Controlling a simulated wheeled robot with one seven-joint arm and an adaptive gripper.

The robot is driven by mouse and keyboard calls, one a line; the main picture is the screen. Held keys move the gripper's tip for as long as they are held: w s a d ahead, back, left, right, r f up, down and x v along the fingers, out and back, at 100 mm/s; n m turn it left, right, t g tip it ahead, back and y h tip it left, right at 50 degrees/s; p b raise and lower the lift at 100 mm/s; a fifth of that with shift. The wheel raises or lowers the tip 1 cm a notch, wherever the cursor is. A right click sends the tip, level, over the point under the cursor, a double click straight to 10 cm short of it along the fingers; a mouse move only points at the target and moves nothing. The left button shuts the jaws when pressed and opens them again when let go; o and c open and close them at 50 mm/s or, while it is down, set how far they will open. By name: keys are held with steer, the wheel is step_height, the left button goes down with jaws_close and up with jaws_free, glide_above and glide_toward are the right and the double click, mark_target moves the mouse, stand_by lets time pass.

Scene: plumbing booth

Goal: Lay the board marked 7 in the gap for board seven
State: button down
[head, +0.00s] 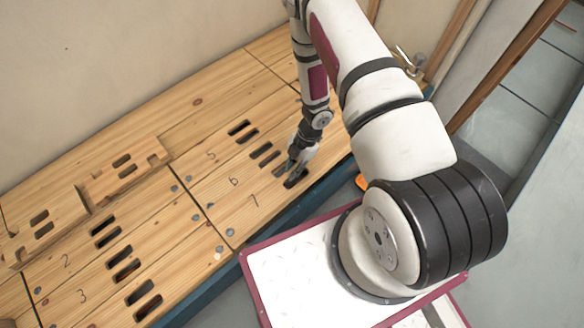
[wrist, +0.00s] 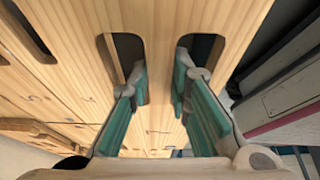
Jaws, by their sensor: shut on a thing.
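The board marked 7 (head: 240,216) is a pale wooden plank with two dark slots, at the front edge of the right-hand group of boards. It lies beside the board marked 6 (head: 218,190) and looks level with it; I cannot tell whether it is fully seated. My gripper (head: 291,174) is over its slotted end. In the wrist view, the teal-padded fingers of my gripper (wrist: 160,84) reach to the two slots and are shut on the wood strip between them. The gap for board seven cannot be made out separately.
The board marked 5 (head: 196,165) lies behind. Boards marked 2 (head: 80,253) and 3 (head: 100,285) lie at left. Two notched pieces (head: 143,176) (head: 62,206) sit raised on the left boards. A blue beam (head: 285,214) runs along the front edge. A wall stands behind.

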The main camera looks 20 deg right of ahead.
steer(key=shift+f+b, duration=1.1)
steer(key=shift+f, duration=0.4)
steer(key=shift+f+b, duration=0.85)
steer(key=shift+f, duration=0.9)
stand_by(0.6)
steer(key=c, duration=1.4)
jaws_free()
steer(key=shift+d, duration=0.1)
steer(key=v, duration=1.2)
